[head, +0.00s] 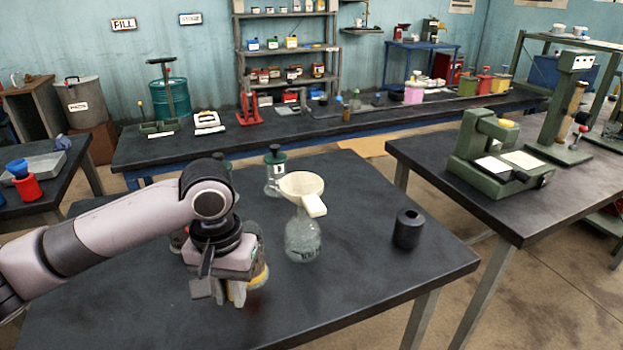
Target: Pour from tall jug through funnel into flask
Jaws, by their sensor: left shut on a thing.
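The clear glass flask (303,241) stands upright on the dark table. The cream funnel (302,185) sits at its mouth, with a pale handle or tab pointing to the lower right. My left gripper (236,292) is to the left of the flask and nearer the front. It is shut on a vessel with a yellowish part (261,275) showing, seemingly the tall jug. My gripper and wrist hide most of this vessel, so its tilt and contents cannot be told. My right gripper is out of view.
A clear bottle with a dark green cap (274,172) stands behind the funnel. A black cylinder with a hole (407,229) stands right of the flask. A second bench (440,165) with green equipment is at right.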

